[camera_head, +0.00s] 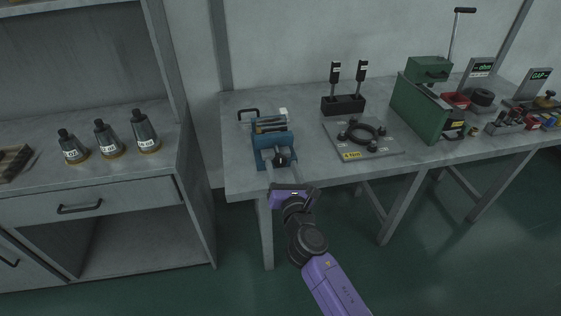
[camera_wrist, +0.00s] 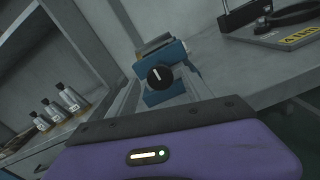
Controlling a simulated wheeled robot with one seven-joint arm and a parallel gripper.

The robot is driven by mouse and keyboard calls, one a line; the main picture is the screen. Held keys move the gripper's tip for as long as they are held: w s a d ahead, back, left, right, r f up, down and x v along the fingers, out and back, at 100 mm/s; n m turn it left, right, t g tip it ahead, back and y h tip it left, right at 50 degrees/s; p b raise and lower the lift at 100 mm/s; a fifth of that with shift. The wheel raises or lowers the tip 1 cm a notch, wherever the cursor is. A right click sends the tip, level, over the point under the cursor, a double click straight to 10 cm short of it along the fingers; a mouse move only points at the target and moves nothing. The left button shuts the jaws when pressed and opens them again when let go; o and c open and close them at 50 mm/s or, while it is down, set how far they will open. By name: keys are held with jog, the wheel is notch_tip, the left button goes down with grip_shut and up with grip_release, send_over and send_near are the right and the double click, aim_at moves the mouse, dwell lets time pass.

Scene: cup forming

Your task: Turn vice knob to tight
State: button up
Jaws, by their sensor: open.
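The blue vice (camera_head: 272,147) sits at the left front edge of the grey workbench. Its black round knob (camera_head: 281,159) faces the front; in the wrist view the knob (camera_wrist: 159,76) carries a white line that stands close to upright, slightly tilted. My gripper (camera_head: 285,176) is in front of and just below the knob, reaching up from the floor side. In the wrist view its two pale fingers (camera_wrist: 162,99) are spread, one on each side of the vice's lower front. Nothing is between them that I can see, and contact with the knob cannot be told.
The workbench (camera_head: 240,178) also bears a flat plate with a black ring (camera_head: 361,141), a black holder with two upright handles (camera_head: 343,104) and a green machine (camera_head: 418,108). A cabinet with several labelled flasks (camera_head: 105,140) stands left. The floor before the bench is clear.

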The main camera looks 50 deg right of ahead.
jog(key=shift+x, duration=1.35)
grip_shut()
